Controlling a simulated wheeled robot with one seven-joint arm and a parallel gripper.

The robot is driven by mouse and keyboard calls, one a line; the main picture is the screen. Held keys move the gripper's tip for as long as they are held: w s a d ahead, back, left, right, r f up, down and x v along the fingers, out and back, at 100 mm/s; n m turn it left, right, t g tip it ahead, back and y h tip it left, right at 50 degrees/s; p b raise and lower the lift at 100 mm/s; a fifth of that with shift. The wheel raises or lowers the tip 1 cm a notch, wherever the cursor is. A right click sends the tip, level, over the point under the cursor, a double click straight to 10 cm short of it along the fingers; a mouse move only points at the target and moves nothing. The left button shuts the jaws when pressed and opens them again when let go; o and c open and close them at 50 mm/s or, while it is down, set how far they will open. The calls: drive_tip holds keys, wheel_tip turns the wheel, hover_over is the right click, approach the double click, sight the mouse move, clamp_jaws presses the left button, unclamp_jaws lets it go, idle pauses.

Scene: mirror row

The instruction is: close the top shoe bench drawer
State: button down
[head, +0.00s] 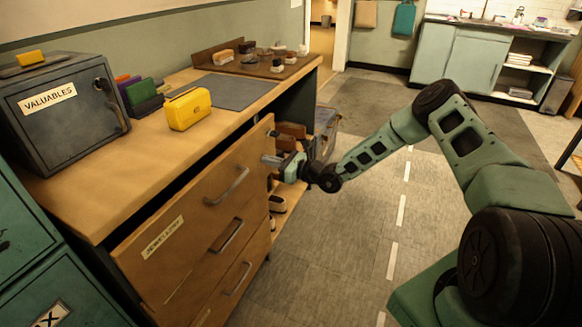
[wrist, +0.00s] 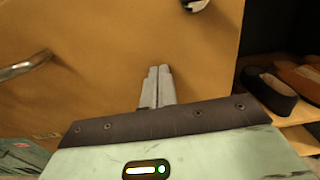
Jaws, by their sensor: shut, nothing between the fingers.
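The shoe bench is the wooden unit with a pale top (head: 110,178) at the left. Its top drawer (head: 196,205) stands pulled out, with a dark gap between its front and the bench top. The drawer has a curved metal handle (head: 228,187). My gripper (head: 268,159) is shut and empty, at the right end of the top drawer's front. In the wrist view its fingertips (wrist: 158,70) lie side by side, pointing at the wooden front (wrist: 110,60). I cannot tell whether they touch it. A handle (wrist: 25,68) shows left of them.
Lower drawers (head: 226,236) sit below. A grey safe (head: 62,112) and a yellow box (head: 188,109) stand on the bench top. Shoes (head: 278,203) sit on open shelves right of the drawers. Green cabinets (head: 25,235) stand at lower left.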

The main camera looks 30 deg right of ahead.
sight(257, 156)
drive_tip(key=x, duration=0.4)
drive_tip(key=shift+w+a, duration=0.15)
drive_tip(key=shift+w+a+r, duration=0.15)
drive_tip(key=shift+r, duration=0.1)
